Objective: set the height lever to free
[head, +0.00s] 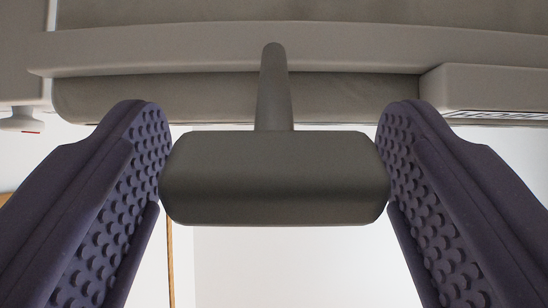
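The height lever is a dark grey bar-shaped handle (274,178) on a short, tapering stem (273,85). In the head view it is in the middle, and the stem runs up in front of a grey panel. My gripper (274,165) has two purple fingers with studded pads, one on each side of the handle. The pads meet the left and right ends of the handle, so the gripper looks shut on it across its width. The far side of the handle is hidden. No marks for the lever's positions show.
A long grey beam (330,40) crosses the top of the view, with a rounded grey part (150,97) under it. A box-like part (490,88) with a slotted underside is at the right. A pale wall shows below.

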